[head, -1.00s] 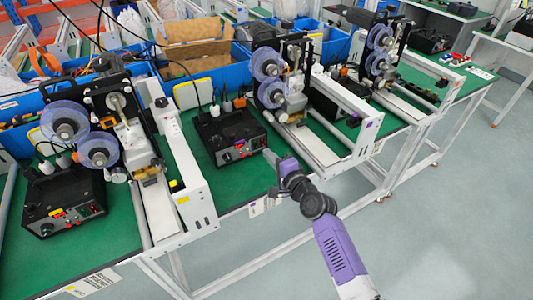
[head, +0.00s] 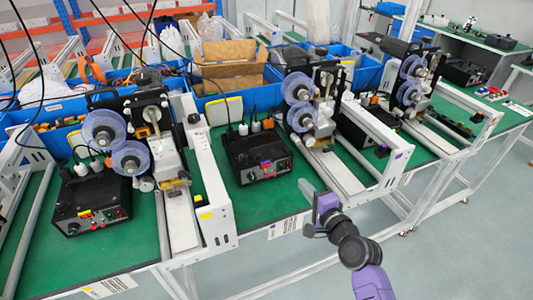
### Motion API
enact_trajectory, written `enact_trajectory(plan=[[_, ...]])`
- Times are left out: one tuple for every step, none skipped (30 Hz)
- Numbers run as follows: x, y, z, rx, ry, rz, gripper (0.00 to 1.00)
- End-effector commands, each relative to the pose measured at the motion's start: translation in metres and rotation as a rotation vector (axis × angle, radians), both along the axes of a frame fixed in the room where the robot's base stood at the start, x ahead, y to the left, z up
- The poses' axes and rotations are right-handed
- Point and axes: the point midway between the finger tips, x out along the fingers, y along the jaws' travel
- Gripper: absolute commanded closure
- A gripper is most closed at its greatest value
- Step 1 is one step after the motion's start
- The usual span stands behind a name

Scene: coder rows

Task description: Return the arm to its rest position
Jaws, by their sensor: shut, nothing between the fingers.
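My purple and black arm comes up from the bottom right in the head view. My gripper (head: 305,188) is at its upper end, near the front edge of the green table (head: 275,208). The gripper is small here and partly hidden by its own wrist. It appears shut, and I see nothing held in it. It stands in front of and to the right of a black control box (head: 257,160), apart from it.
Coder machines with clear blue reels stand in a row at the left (head: 115,140), middle (head: 300,100) and right (head: 412,80). A white rail frame (head: 215,200) borders the left machine. Blue bins (head: 235,100) line the back. Grey floor (head: 440,240) is clear at right.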

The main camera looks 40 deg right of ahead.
Motion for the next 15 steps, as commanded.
enact_trajectory(plan=[[0.0, 0.0, 0.0, 0.0, 0.0, 0.0, 1.0], [0.0, 0.0, 0.0, 0.0, 0.0, 0.0, 1.0], [0.0, 0.0, 0.0, 0.0, 0.0, 0.0, 1.0], [0.0, 0.0, 0.0, 0.0, 0.0, 0.0, 1.0], [0.0, 0.0, 0.0, 0.0, 0.0, 0.0, 1.0], [0.0, 0.0, 0.0, -0.003, 0.001, 0.0, 1.0], [0.0, 0.0, 0.0, -0.008, 0.002, 0.001, 1.0], [0.0, 0.0, 0.0, -0.018, 0.004, 0.002, 1.0], [0.0, -0.001, 0.001, -0.037, 0.004, 0.0, 1.0], [0.0, -0.003, 0.003, -0.062, 0.007, -0.002, 1.0], [-0.001, -0.005, 0.006, -0.096, 0.008, -0.008, 1.0], [-0.001, -0.009, 0.014, -0.159, 0.007, -0.019, 1.0], [-0.002, -0.012, 0.023, -0.216, 0.005, -0.028, 1.0], [-0.005, -0.014, 0.03, -0.279, 0.007, -0.038, 1.0], [-0.015, -0.012, 0.035, -0.368, 0.024, -0.049, 1.0]])
